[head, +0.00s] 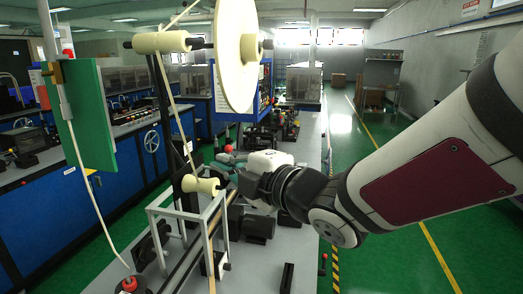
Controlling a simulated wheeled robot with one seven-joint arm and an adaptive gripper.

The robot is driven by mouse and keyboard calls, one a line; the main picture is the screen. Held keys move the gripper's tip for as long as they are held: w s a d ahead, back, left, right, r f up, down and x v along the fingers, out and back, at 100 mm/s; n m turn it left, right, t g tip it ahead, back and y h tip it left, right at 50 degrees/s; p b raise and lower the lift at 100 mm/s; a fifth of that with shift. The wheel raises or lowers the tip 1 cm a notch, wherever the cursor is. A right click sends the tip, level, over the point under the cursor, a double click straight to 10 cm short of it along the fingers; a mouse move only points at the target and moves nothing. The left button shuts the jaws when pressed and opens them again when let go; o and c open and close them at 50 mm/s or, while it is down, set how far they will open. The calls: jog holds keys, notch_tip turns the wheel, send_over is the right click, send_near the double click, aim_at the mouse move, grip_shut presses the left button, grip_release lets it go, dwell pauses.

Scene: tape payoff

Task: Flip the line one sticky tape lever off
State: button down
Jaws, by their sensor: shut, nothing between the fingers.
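My gripper (226,170) is in the middle of the head view, at the end of my arm reaching in from the right. Its fingers are shut with nothing seen between them. They are beside a cream tape roller (201,185) on a black upright; I cannot tell whether they touch it. A red ball knob (228,148) shows just above the fingers. Another red knob (129,284) is at the bottom left, and a small red-topped lever (322,258) stands at the table's right edge. No label shows which is the line one sticky tape lever.
A large cream tape disc (236,55) hangs above my gripper, with a tape roller (162,42) to its left. A grey frame (207,222) stands below. A green panel (85,115) is at left. The green floor at right has free room.

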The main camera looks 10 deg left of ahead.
jog(key=p+x, duration=0.1)
jog(key=x, duration=0.4)
jog(key=shift+w+a, duration=0.15)
jog(key=shift+a, duration=0.2)
jog(key=shift+w+d+f+p, duration=0.15)
jog(key=shift+w+d, duration=0.15)
jog(key=shift+w, duration=0.35)
jog(key=shift+w+d+f+p, duration=0.15)
jog(key=shift+w+d, duration=0.15)
jog(key=shift+w, duration=0.35)
jog(key=shift+w+d+r+p, duration=0.15)
jog(key=shift+w+d, duration=0.15)
jog(key=shift+w, duration=0.3)
jog(key=shift+f, duration=0.1)
